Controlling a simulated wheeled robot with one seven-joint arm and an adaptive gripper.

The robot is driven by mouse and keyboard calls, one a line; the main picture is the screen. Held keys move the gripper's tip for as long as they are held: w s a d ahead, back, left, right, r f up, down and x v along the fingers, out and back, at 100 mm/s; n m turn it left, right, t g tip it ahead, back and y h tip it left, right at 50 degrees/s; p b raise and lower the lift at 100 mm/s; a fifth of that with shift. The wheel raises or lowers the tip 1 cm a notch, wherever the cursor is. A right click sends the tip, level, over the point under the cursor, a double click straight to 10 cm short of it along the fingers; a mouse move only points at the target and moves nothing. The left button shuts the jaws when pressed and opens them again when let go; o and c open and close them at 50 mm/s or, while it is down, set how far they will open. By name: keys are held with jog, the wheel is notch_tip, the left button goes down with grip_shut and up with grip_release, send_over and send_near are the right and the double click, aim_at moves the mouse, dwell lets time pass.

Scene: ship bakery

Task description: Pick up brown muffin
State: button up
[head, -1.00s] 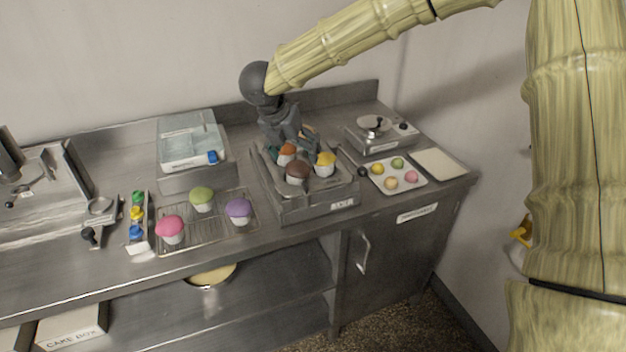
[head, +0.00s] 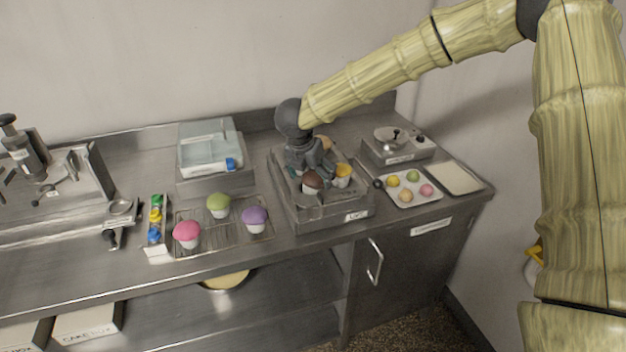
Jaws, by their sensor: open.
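The brown muffin (head: 312,180) stands on the raised metal tray unit (head: 335,213) near the middle of the counter. My gripper (head: 312,175) is open and lowered over the unit, with its fingers close around the brown muffin's sides. I cannot tell whether the fingers touch it. A yellow muffin (head: 343,174) stands just right of the brown one, very near the gripper. An orange-topped muffin (head: 325,143) shows partly behind the gripper.
Pink (head: 187,233), green (head: 218,204) and purple (head: 255,218) muffins stand on a wire rack at left. A white tray of small coloured balls (head: 410,198) and a scale (head: 398,150) stand at right. A clear-lidded box (head: 207,150) stands behind the rack.

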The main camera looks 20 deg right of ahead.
jog(key=shift+p+x, duration=0.3)
jog(key=shift+x, duration=1.05)
jog(key=c, duration=0.8)
jog(key=shift+r, duration=0.1)
